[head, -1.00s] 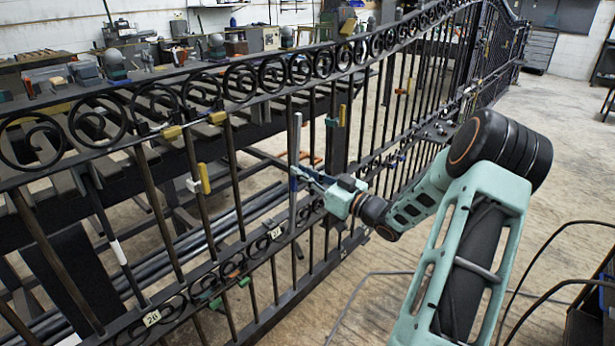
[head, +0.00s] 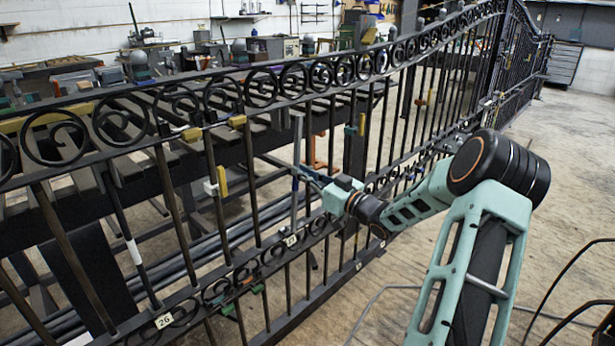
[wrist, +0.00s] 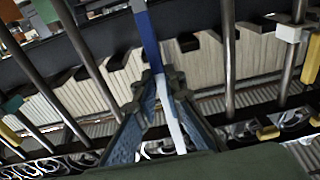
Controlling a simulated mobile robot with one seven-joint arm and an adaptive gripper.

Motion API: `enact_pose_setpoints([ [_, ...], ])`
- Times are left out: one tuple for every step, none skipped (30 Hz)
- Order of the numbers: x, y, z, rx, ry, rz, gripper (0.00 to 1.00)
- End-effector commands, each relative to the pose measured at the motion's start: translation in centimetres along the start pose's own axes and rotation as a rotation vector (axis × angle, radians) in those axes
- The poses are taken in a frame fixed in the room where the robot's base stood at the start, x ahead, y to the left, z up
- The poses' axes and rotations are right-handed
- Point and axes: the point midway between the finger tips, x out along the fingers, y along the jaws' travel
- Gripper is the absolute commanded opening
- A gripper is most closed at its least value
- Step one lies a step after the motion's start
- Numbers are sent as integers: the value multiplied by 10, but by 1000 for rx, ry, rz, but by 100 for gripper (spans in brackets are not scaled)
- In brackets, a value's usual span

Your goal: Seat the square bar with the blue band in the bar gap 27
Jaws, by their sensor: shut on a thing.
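My gripper (head: 305,175) is shut on the square bar (head: 298,145) and holds it nearly upright at the gate. The bar is grey in the head view, and its blue band (head: 295,183) is at the grip. In the wrist view the blue band (wrist: 147,38) rises above the fingertips (wrist: 161,88), and a pale length of bar shows between the fingers. A tag reading 27 (head: 291,240) is on the gate's lower scroll rail, just below the bar. I cannot tell whether the bar's ends are in the rails or in front of them.
The black gate (head: 215,270) runs across the view, with several fixed bars and scroll rows. A tag 26 (head: 164,321) is at the lower left. Yellow clamps (head: 222,180) sit on the gate. A workbench stands behind it. The floor at right is open, with cables.

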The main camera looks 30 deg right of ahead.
Motion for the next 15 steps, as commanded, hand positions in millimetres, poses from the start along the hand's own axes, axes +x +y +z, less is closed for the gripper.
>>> enact_pose_setpoints([
  [4,0,-1,-2,6,-2,0],
  [6,-1,-1,-2,5,-2,0],
  [9,-1,-1,-2,5,-3,0],
  [11,-1,0,-2,5,-3,0],
  [13,-1,0,-2,5,-3,0],
  [15,-1,0,-3,6,-3,0],
  [17,-1,0,-3,6,-3,0],
  [19,-1,1,-3,6,-3,0],
  [22,-1,1,-3,6,-3,0],
  [24,-1,2,-2,5,-3,0],
  [26,-1,2,-2,5,-2,0],
  [28,-1,2,-2,5,-2,0],
  [30,0,2,-2,5,-2,0],
  [31,0,3,-2,5,-1,0],
  [33,0,3,-2,5,-1,0],
])
